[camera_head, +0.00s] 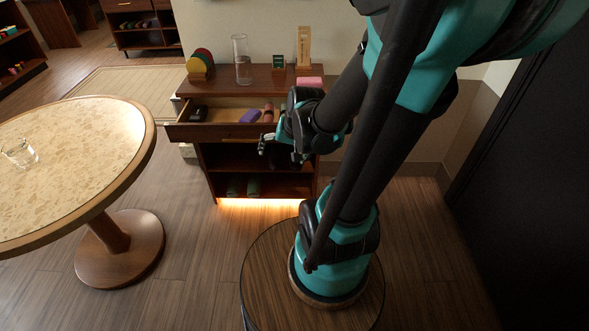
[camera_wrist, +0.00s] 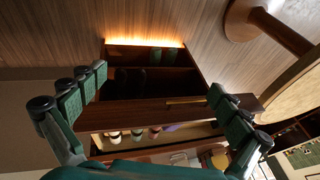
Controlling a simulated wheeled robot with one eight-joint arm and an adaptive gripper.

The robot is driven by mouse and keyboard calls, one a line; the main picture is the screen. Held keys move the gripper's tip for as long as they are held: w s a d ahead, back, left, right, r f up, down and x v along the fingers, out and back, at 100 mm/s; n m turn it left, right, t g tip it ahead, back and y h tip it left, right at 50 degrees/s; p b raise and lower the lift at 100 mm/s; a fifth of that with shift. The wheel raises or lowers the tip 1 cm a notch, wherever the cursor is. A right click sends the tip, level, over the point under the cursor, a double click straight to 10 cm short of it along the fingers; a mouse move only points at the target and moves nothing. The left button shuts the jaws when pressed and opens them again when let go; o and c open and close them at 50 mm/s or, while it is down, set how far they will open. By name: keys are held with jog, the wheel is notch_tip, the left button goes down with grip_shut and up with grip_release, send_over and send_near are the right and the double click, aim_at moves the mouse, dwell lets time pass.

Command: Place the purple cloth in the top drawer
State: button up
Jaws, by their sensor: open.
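The top drawer (camera_head: 218,131) of the dark wooden cabinet is pulled out. A small purple piece that looks like the purple cloth (camera_head: 250,115) lies inside it, right of the middle. In the wrist view, a purple patch (camera_wrist: 172,127) shows in the pale drawer interior (camera_wrist: 190,131), at the end of a row of rolled items. My gripper (camera_head: 281,151) is at the drawer's right front, in front of the cabinet. In the wrist view, my gripper (camera_wrist: 158,82) has its fingers spread wide with nothing between them.
The drawer also holds a black item (camera_head: 199,113) and reddish-brown rolls (camera_head: 268,113). A glass vase (camera_head: 242,60), coloured discs (camera_head: 200,64) and a pink block (camera_head: 310,82) stand on the cabinet top. A round table (camera_head: 100,135) is at left. Dark rolls (camera_head: 253,187) lie on the lower shelf.

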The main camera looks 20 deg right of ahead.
jog(key=s+d+f+n+h, duration=0.1)
jog(key=s+d+n, duration=0.1)
jog(key=s+n, duration=0.2)
jog(key=shift+s+f+h, duration=0.15)
jog(key=shift+s+h, duration=0.25)
jog(key=shift+s, duration=0.5)
